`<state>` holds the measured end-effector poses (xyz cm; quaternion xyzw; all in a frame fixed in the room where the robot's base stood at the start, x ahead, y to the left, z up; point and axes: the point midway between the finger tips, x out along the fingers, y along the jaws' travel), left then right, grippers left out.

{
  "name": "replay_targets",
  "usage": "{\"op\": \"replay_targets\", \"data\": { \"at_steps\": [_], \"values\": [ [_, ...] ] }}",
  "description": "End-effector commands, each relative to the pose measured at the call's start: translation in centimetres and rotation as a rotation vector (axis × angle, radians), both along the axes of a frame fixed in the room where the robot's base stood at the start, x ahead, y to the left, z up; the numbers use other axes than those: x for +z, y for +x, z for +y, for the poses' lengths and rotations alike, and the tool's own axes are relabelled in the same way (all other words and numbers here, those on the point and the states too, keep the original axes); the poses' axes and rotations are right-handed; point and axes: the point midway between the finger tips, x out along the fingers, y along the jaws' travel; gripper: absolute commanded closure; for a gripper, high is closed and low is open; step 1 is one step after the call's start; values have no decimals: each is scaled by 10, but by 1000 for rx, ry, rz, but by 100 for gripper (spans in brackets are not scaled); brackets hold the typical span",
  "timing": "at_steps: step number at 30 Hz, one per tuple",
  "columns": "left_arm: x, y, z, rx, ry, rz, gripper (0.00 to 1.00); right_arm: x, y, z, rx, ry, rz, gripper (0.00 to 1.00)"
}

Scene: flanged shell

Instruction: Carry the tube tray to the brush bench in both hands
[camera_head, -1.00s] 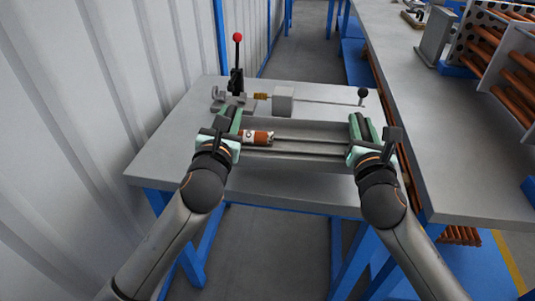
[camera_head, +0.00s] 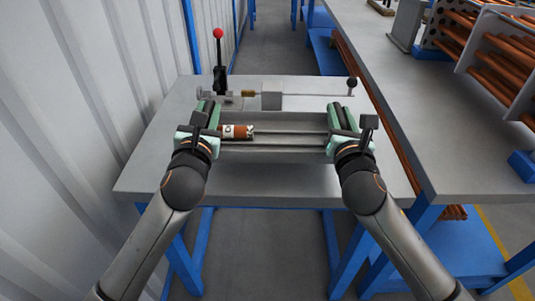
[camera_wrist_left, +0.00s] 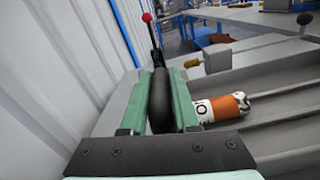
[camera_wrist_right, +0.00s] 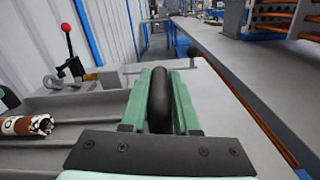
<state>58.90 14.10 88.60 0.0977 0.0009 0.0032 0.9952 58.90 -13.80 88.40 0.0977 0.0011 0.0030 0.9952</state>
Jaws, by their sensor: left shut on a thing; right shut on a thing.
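The tube tray (camera_head: 285,153) is a long grey tray with lengthwise ridges, held crosswise over the near part of the grey-topped bench (camera_head: 150,165). An orange and white labelled cylinder (camera_head: 237,131) lies at its left end. My left gripper (camera_head: 207,112) is shut on the tray's black left handle (camera_wrist_left: 160,95). My right gripper (camera_head: 342,116) is shut on the black right handle (camera_wrist_right: 160,95). The tray looks about level. I cannot tell whether its underside touches the bench top.
At the bench's back stand a red-knobbed lever (camera_head: 218,60), a grey block (camera_head: 272,94) and a rod with a black ball end (camera_head: 351,82). A corrugated wall (camera_head: 80,120) is close left. A long bench (camera_head: 430,120) with copper tubes (camera_head: 495,85) stands right.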

Motion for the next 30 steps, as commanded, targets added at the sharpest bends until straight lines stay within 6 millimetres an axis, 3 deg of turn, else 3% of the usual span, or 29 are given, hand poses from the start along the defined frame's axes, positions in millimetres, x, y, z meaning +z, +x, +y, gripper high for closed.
{"op": "replay_targets", "data": {
  "at_steps": [30],
  "values": [
    [-4,0,0,-1,2,-6,100,-2,0,0,0,4,-9,100]
  ]
}}
